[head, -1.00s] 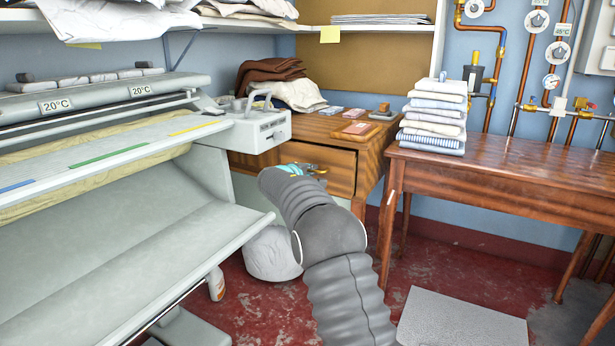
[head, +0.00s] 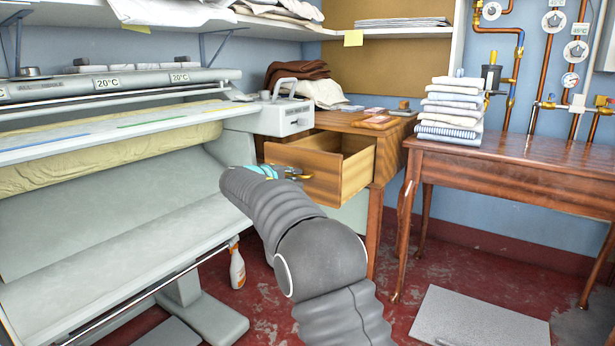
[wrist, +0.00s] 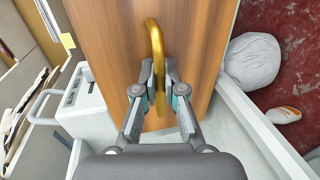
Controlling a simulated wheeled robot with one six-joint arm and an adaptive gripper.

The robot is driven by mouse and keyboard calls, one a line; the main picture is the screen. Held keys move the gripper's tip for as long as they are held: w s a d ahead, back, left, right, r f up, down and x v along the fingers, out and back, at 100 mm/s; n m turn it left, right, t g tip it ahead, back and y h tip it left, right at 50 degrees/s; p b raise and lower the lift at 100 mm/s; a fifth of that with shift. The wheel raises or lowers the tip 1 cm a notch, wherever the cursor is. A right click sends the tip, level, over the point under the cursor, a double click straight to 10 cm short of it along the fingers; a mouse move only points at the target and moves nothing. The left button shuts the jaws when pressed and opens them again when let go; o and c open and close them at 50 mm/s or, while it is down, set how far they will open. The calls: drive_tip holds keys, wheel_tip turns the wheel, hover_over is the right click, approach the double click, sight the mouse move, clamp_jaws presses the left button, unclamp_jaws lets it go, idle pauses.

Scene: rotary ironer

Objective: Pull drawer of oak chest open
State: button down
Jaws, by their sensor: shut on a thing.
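The oak chest (head: 384,150) stands in the corner beside the ironer. Its drawer (head: 338,178) is pulled well out, and the inside shows from above. My gripper (head: 290,172) is at the drawer's front, at the end of my grey arm. In the wrist view the drawer front (wrist: 195,40) fills the middle, with a curved brass handle (wrist: 154,45) on it. My gripper (wrist: 160,98) is shut on this handle, one finger on each side. The arm hides part of the drawer front in the head view.
The rotary ironer (head: 100,200) takes up the left side, close to my arm. A wooden table (head: 500,165) with folded linen (head: 450,112) stands at right. A spray bottle (head: 237,268) and a grey mat (head: 480,318) are on the red floor.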

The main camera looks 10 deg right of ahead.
drive_tip(key=shift+s+a, duration=0.35)
drive_tip(key=shift+a, duration=0.15)
drive_tip(key=c, duration=1.3)
unclamp_jaws()
drive_tip(key=shift+a, duration=0.1)
drive_tip(key=shift+o, duration=0.3)
drive_tip(key=shift+d, duration=0.25)
drive_tip(key=v, duration=1.2)
drive_tip(key=shift+w+f, duration=0.1)
